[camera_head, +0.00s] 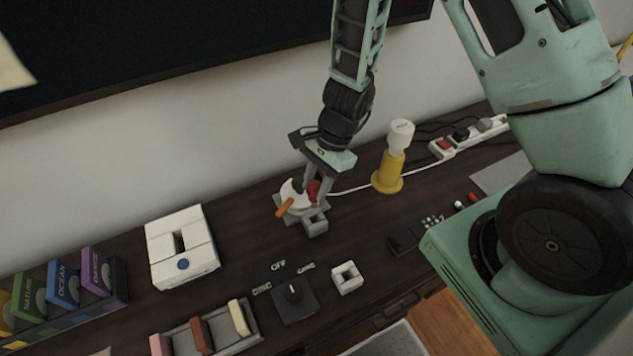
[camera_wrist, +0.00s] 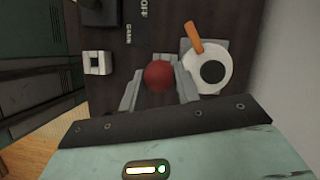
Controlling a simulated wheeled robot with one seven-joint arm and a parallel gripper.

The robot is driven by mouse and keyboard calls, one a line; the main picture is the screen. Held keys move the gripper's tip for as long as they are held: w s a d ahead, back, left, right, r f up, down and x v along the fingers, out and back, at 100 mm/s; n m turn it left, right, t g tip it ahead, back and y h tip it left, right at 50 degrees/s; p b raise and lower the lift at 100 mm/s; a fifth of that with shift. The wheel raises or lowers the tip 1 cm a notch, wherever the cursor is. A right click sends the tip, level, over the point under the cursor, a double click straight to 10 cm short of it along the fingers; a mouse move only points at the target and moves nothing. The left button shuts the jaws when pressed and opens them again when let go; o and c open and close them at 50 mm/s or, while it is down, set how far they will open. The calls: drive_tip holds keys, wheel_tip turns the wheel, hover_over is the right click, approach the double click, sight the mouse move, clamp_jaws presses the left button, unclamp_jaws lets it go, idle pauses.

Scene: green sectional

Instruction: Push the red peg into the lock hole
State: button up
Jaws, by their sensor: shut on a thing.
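My gripper (camera_head: 309,186) is shut on the red peg (camera_head: 314,190), low over the grey lock base (camera_head: 315,223). In the wrist view the peg's round red end (camera_wrist: 159,75) sits between my two grey fingers. A white disc (camera_wrist: 208,68) with a dark centre and an orange handle (camera_wrist: 193,38) lies just right of the peg in that view. The disc is on the grey base, partly behind my fingers in the head view. The lock hole is not clearly seen, and I cannot tell whether the peg's tip is in it.
A yellow stand with a white top (camera_head: 390,168) is right of the lock. A white box with a slot (camera_head: 181,247) stands to the left. A black dial (camera_head: 294,300) and a white square ring (camera_head: 346,278) are in front. A power strip (camera_head: 470,138) lies at the back right.

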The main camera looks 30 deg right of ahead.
sight(316, 207)
drive_tip(key=shift+f+b, duration=1.85)
drive_tip(key=shift+f, duration=0.4)
drive_tip(key=shift+f+b, duration=2.25)
drive_tip(key=shift+b, duration=0.05)
drive_tip(key=o, duration=1.1)
drive_tip(key=p+v, duration=0.2)
drive_tip(key=v, duration=1.5)
drive_tip(key=shift+r+p, duration=0.25)
drive_tip(key=shift+p, duration=0.05)
